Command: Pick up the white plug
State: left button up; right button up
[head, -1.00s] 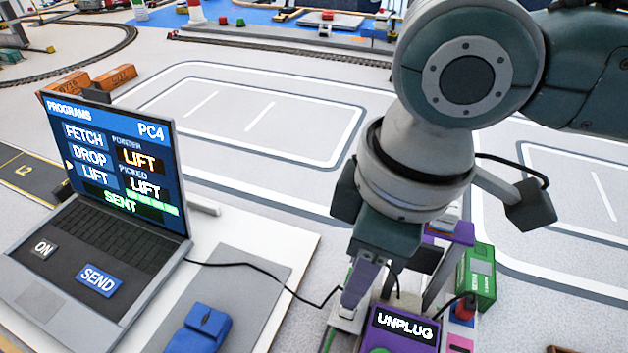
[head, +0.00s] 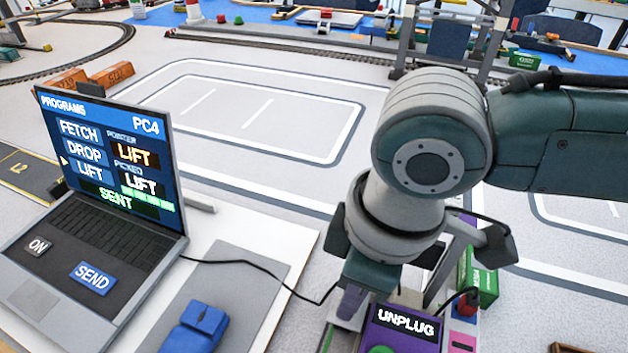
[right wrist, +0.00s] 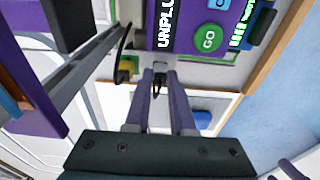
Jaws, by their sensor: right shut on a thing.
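My right gripper (head: 347,303) points down at the left edge of the purple box labelled UNPLUG (head: 400,328). In the right wrist view its two purple fingers (right wrist: 160,80) are closed in on the small pale plug (right wrist: 160,67), with a dark cable between them. The plug is at the box's edge. I cannot tell whether it is seated in a socket. In the head view the fingers hide the plug. My left gripper is not in view.
A laptop (head: 90,240) showing SENT stands at left, with a blue mouse (head: 196,328) on a grey mat (head: 235,285). A black cable (head: 255,267) runs towards my gripper. A green box (head: 484,285) and a red plug (head: 467,301) are at right.

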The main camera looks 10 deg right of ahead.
jog(key=shift+r, duration=0.15)
grip_shut()
pick_arm(q)
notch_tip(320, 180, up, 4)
jog(key=p, duration=0.4)
pick_arm(e)
notch_tip(320, 180, up, 20)
